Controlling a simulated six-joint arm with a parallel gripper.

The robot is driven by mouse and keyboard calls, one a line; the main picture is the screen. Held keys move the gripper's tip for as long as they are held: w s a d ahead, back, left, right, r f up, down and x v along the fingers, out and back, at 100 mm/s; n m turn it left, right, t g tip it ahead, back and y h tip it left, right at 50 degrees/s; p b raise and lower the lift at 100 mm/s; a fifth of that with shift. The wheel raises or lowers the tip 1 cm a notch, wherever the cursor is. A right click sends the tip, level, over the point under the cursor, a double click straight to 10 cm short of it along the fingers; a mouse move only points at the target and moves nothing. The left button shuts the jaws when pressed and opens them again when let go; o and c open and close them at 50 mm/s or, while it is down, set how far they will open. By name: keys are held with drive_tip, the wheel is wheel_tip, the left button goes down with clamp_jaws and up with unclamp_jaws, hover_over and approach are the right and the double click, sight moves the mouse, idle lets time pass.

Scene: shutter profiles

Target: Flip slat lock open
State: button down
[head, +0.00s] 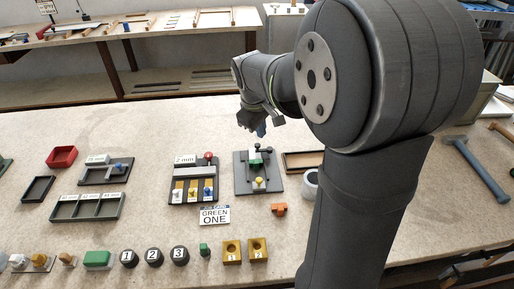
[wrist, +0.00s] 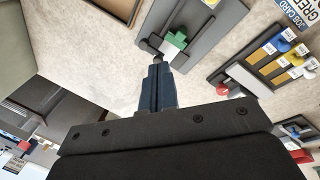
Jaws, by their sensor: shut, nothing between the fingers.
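I cannot tell for certain which part is the slat lock. In the wrist view the fixture (wrist: 213,38) is at top centre, with its green block (wrist: 177,39) and white piece beside it. My gripper (head: 261,130) is shut and empty, above the fixture's far edge. In the wrist view its dark blue fingertips (wrist: 158,68) lie close to a dark knob (wrist: 158,56); contact cannot be told.
A job card (head: 214,215) reads GREEN ONE. An orange piece (head: 279,209) and wooden tray (head: 302,161) lie right. Blocks and discs line the front.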

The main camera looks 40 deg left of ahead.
drive_tip(key=s+d+f+n+t+y, duration=0.1)
drive_tip(key=s+n+y, duration=0.1)
drive_tip(key=n, duration=1)
drive_tip(key=s+d+f+n+t+y, duration=0.1)
drive_tip(key=s+n, duration=0.3)
drive_tip(key=n, duration=0.9)
drive_tip(key=shift+s+d+t+y, duration=0.2)
drive_tip(key=shift+d+t+y, duration=0.35)
drive_tip(key=shift+t, duration=0.25)
approach(257, 150)
drive_tip(key=f, duration=0.3)
drive_tip(key=shift+s+d, duration=0.2)
drive_tip(key=shift+d, duration=0.15)
drive_tip(key=shift+w+a+f, duration=0.15)
drive_tip(key=shift+w+a, duration=0.3)
drive_tip(key=shift+w, duration=0.15)
drive_tip(key=shift+w+a+f, duration=0.15)
drive_tip(key=shift+w+a, duration=0.3)
drive_tip(key=shift+w, duration=0.2)
drive_tip(key=shift+w+a, duration=0.25)
drive_tip(key=shift+w, duration=0.05)
